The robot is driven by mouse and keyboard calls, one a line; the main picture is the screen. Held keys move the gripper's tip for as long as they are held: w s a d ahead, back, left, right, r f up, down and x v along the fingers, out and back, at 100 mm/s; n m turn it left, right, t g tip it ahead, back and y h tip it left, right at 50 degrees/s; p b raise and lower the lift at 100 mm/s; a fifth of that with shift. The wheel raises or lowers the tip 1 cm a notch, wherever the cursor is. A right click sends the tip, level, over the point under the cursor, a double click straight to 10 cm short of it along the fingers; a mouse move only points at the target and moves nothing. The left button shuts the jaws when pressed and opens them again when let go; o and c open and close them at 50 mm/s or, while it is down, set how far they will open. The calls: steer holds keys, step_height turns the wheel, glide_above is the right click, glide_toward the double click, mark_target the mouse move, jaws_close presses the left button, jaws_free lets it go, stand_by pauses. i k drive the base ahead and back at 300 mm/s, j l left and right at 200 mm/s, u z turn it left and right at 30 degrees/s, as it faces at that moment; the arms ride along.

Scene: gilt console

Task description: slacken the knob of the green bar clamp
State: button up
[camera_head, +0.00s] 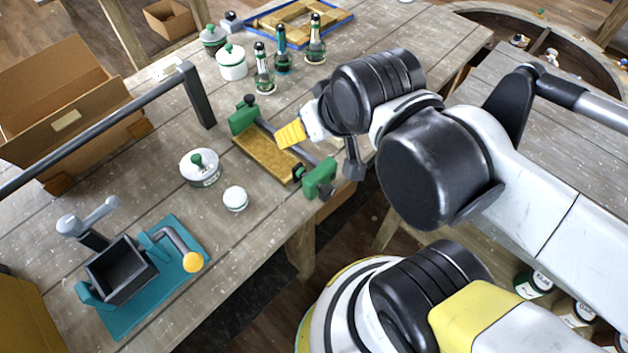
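The green bar clamp has one green jaw (243,118) at its far end and another green jaw (320,179) near the table's front edge. A dark bar runs between them, beside a gold-coloured board (262,155). A small dark knob-like part shows at the top of the far jaw, and another dark part lies by the near jaw. I cannot tell which is the knob to turn. My gripper (325,148) hangs over the near half of the clamp, a dark finger beside the near jaw. My arm hides much of it, so its opening and any contact are unclear.
A grey rail on a post (198,95) crosses the left of the table. A white lidded pot (201,168), a small white jar (235,199) and a teal-based device (145,275) stand in front. Several bottles (283,57) and a blue-edged frame (300,22) stand behind.

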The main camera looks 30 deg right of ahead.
mark_target(327, 192)
steer(key=k+j, duration=0.85)
steer(key=k, duration=0.25)
